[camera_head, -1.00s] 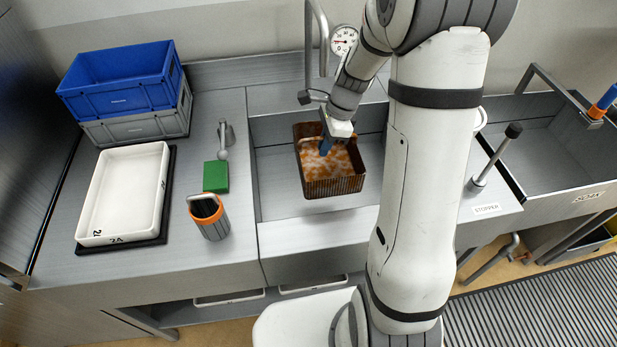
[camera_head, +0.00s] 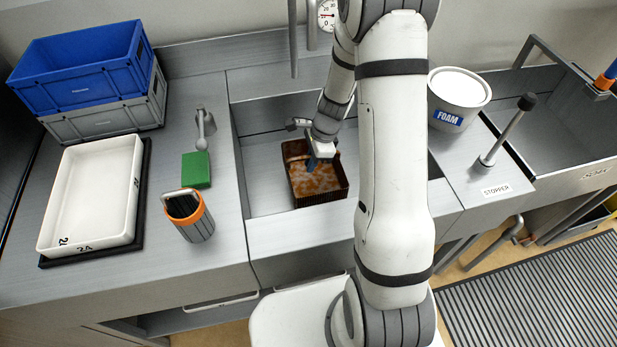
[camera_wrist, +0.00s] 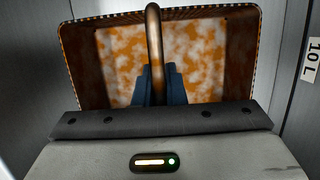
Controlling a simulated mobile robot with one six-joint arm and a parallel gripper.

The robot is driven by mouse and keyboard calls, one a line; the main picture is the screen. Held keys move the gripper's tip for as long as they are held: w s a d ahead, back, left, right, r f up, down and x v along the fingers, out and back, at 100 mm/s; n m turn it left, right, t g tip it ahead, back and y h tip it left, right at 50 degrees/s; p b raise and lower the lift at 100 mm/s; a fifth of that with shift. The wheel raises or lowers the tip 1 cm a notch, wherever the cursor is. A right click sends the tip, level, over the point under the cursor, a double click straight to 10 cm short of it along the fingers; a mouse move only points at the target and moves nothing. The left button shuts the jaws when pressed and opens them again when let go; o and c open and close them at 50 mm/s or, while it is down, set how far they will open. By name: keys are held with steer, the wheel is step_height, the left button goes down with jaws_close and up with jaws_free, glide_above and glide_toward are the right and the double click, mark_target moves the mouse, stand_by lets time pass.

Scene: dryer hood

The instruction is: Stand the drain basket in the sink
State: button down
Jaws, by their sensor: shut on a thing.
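The drain basket (camera_head: 322,199) is a dark brown mesh box with a mottled orange-and-white inside. It is upright within the left sink (camera_head: 262,192), low between its walls. I cannot tell whether its underside touches the sink floor. My gripper (camera_head: 312,165) is above the basket's middle, pointing down. In the wrist view its blue fingers (camera_wrist: 160,88) are shut on the basket's brown bar handle (camera_wrist: 153,38). The basket's near side is hidden by my gripper body in that view.
Left of the sink are a green block (camera_head: 196,170), an orange-rimmed cup (camera_head: 190,222), a white tray (camera_head: 130,213) and stacked crates (camera_head: 80,68). On the right stand a FOAM tub (camera_head: 459,88) and the stopper lever (camera_head: 508,132). A faucet pipe (camera_head: 292,40) hangs behind.

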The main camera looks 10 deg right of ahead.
mark_target(309, 181)
steer(key=shift+f, duration=2.95)
steer(key=shift+f+b, duration=0.15)
steer(key=shift+b, duration=0.15)
steer(key=c, duration=1.5)
jaws_free()
steer(key=v, duration=1.2)
steer(key=shift+a+r, duration=0.1)
steer(key=shift+r, duration=0.2)
steer(key=s+a+r+n+t+h, duration=0.2)
steer(key=s+r+n+t+h, duration=0.1)
steer(key=s+r+n, duration=1.5)
steer(key=shift+s+a+r, duration=0.4)
steer(key=shift+s+r, duration=0.1)
steer(key=shift+s, duration=0.45)
